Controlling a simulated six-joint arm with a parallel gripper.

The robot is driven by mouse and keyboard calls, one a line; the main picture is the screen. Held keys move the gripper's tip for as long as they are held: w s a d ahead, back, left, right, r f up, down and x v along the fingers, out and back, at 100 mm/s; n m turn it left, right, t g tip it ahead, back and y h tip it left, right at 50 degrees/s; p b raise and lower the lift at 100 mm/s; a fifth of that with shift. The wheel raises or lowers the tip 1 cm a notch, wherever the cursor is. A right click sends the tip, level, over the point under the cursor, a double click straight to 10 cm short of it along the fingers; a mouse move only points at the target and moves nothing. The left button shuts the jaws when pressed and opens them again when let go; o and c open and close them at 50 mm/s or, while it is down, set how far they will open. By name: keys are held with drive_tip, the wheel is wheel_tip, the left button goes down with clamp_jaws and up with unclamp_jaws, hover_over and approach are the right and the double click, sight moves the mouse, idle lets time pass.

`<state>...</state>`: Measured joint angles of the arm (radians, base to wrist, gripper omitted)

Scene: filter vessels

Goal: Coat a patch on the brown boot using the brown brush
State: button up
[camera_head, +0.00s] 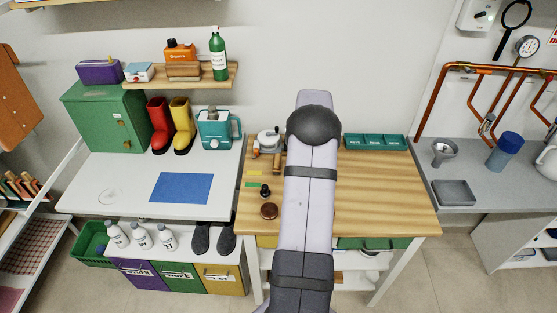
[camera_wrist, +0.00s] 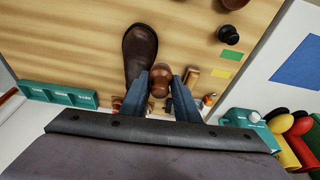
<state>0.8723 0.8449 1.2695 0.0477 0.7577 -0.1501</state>
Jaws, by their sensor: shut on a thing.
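The brown boot (camera_wrist: 140,52) lies on the wooden table in the wrist view, its toe towards the top and its near end beside my left finger. My gripper (camera_wrist: 161,78) has its two blue-grey fingers closed around a brown, rounded wooden thing, which appears to be the brown brush (camera_wrist: 160,88). It is just right of the boot; whether it touches the boot I cannot tell. Its bristles are not clearly visible. In the head view my arm hides the boot, the gripper and the brush. No coated patch can be made out on the boot.
A round brown tin (camera_head: 268,211) and a small black bottle (camera_head: 265,190) stand at the table's left. Yellow and green strips (camera_wrist: 231,55) lie nearby. A teal compartment tray (camera_head: 375,142) sits at the back. The table's right side (camera_head: 390,190) is clear.

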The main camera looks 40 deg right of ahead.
drive_tip(key=shift+s+d+f+b, duration=0.2)
drive_tip(key=shift+d+f+b, duration=0.15)
drive_tip(key=shift+f+b, duration=0.7)
drive_tip(key=shift+s+d+f+b, duration=0.3)
drive_tip(key=shift+f+b, duration=0.3)
drive_tip(key=shift+f, duration=0.8)
drive_tip(key=shift+s+d+f+b, duration=0.15)
drive_tip(key=shift+d+f+b, duration=0.2)
drive_tip(key=shift+f+b, duration=0.7)
drive_tip(key=shift+s+d+f, duration=0.1)
drive_tip(key=shift+d+f, duration=0.05)
drive_tip(key=shift+f, duration=0.3)
drive_tip(key=shift+s+d+f+p, duration=0.1)
drive_tip(key=shift+s+d+p, duration=0.05)
drive_tip(key=shift+s+d, duration=0.85)
drive_tip(key=shift+s+d+f+p, duration=0.15)
drive_tip(key=shift+s+d, duration=0.6)
drive_tip(key=shift+d, duration=0.4)
drive_tip(key=shift+w+a+r, duration=0.2)
drive_tip(key=shift+w+a, duration=0.6)
drive_tip(key=shift+a, duration=0.2)
drive_tip(key=shift+w+a, duration=1.1)
drive_tip(key=shift+a, duration=0.25)
wheel_tip(320, 180, up, 3)
drive_tip(key=shift+d+f+p, duration=0.1)
drive_tip(key=shift+p, duration=0.65)
wheel_tip(320, 180, up, 5)
drive_tip(key=p, duration=0.3)
drive_tip(key=shift+r, duration=0.2)
